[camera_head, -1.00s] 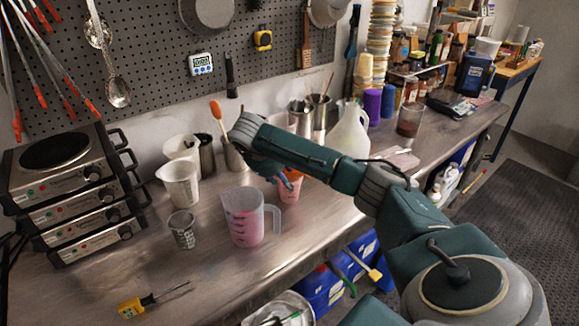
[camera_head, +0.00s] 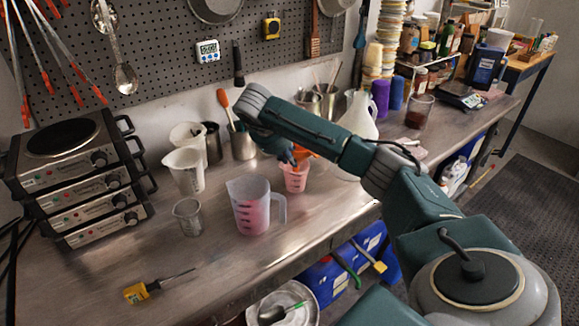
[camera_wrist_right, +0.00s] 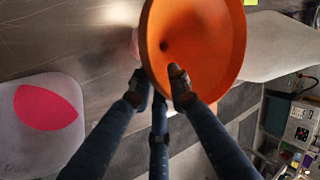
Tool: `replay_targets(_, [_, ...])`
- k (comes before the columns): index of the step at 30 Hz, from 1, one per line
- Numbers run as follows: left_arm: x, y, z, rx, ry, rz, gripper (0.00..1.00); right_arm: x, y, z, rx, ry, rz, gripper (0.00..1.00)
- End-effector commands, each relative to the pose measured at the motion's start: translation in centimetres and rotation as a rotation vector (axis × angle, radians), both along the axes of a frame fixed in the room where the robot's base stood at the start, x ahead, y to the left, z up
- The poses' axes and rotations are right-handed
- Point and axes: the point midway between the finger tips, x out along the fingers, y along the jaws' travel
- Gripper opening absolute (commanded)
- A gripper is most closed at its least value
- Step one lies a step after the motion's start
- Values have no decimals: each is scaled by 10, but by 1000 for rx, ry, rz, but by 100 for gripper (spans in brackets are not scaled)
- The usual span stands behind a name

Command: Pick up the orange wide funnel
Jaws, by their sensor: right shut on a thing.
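The orange wide funnel (camera_wrist_right: 205,40) fills the upper middle of the right wrist view, its wide mouth facing the camera. My right gripper (camera_wrist_right: 157,85) is shut on its rim, one finger inside the mouth and the others outside. In the head view my right gripper (camera_head: 284,148) points down, and a strip of the orange funnel (camera_head: 303,152) shows beside it, mostly hidden by my arm. A pink-filled cup (camera_head: 294,179) stands directly below. I cannot tell whether the funnel's stem is still inside the cup. My left gripper is not in view.
A clear pitcher of pink liquid (camera_head: 254,207) stands left of the cup, with a small beaker (camera_head: 188,217) beyond it. A white jug (camera_head: 357,123) and metal pots (camera_head: 243,143) stand behind. Stacked hot plates (camera_head: 80,175) are at left. The front of the bench is mostly clear.

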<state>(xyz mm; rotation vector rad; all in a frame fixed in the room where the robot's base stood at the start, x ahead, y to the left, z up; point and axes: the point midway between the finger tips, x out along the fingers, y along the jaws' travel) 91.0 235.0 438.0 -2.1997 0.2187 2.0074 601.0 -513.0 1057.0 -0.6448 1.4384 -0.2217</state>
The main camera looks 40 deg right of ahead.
Motion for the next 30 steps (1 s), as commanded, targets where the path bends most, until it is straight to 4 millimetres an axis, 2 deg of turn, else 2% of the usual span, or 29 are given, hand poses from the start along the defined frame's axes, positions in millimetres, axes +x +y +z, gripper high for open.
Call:
replay_targets(8, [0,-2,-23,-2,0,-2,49,2,0,80,0,-10,0,0])
replay_targets(11, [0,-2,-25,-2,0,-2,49,1,0,108,-1,-8,1,0])
replay_targets(13, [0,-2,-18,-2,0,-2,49,1,-1,129,-2,-6,0,0])
replay_targets(15, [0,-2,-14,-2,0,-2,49,1,-1,142,-3,-5,0,0])
replay_targets(21, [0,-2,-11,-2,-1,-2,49,1,0,162,0,-2,0,0])
replay_targets(30, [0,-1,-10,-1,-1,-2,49,0,0,167,0,-1,1,0])
